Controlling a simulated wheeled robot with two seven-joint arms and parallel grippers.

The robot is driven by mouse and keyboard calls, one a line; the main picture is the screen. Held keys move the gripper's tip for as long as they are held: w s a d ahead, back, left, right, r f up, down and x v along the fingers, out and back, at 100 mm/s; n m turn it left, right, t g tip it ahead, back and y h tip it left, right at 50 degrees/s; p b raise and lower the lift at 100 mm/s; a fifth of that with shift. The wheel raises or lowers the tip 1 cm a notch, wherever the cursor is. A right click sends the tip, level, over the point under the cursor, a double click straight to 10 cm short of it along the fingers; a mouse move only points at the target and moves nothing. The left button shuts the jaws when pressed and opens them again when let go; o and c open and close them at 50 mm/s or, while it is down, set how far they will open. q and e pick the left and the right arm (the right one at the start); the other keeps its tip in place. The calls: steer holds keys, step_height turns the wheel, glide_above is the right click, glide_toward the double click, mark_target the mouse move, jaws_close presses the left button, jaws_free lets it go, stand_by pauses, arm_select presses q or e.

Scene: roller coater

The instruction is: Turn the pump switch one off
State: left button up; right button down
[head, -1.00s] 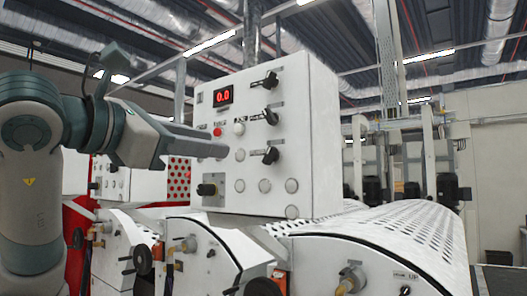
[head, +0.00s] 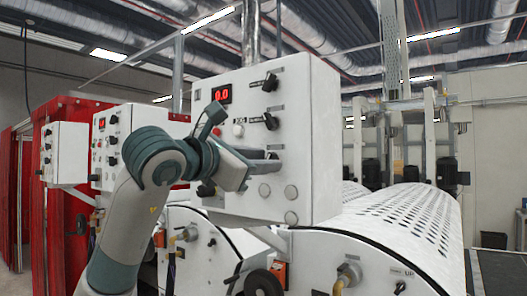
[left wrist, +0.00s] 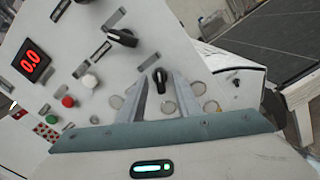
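The white control box (head: 300,140) carries a column of black rotary switches on its front. The top switch (head: 270,82) and the middle switch (head: 271,121) show clear in the head view; the labels are too small to read, so I cannot tell which is pump switch one. The lowest switch (left wrist: 160,76) shows in the left wrist view. My left gripper (head: 270,161) is at the panel in front of it. Its two fingers (left wrist: 161,88) are open, one on each side of that switch. I cannot tell whether they touch it. My right gripper is not in view.
The panel also has a red display (head: 221,94), a red button (left wrist: 68,101) and a white button (left wrist: 90,81). Round blank caps (head: 291,191) sit below the switches. A perforated white cover (head: 400,220) lies at the right.

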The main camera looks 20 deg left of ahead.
arm_select(q)
steer(key=shift+w+d, duration=0.1)
steer(key=shift+w, duration=0.25)
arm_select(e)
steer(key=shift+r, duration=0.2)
arm_select(q)
jaws_close()
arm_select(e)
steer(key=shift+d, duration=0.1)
